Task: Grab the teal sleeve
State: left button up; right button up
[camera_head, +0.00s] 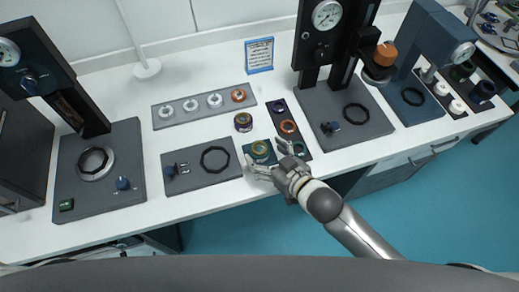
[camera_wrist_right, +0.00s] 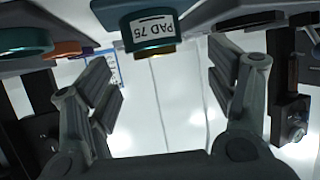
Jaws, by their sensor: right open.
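A teal ring-shaped sleeve (camera_head: 298,148) sits at the near end of a narrow dark tray, partly behind my right gripper's finger; a teal ring also shows at the left edge of the right wrist view (camera_wrist_right: 24,40). My right gripper (camera_head: 268,160) is open and empty at the table's front edge, just left of the sleeve. In the wrist view its spread fingers (camera_wrist_right: 165,95) face a teal block (camera_wrist_right: 150,30) labelled "PAD 75", apart from it. In the head view this block (camera_head: 262,158) carries an olive-gold ring. My left gripper is not in view.
The narrow tray (camera_head: 307,156) also holds an orange ring (camera_head: 288,126) and a purple ring (camera_head: 279,106). A dark gold-topped ring (camera_head: 243,122) stands alone behind the block. Presses with grey bases (camera_head: 350,130) stand left and right.

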aim_at(259, 147)
jog(key=shift+p+x, duration=0.5)
jog(key=shift+x, duration=1.8)
jog(key=shift+d+f, duration=0.15)
jog(key=shift+d, duration=0.05)
jog(key=c, duration=1.2)
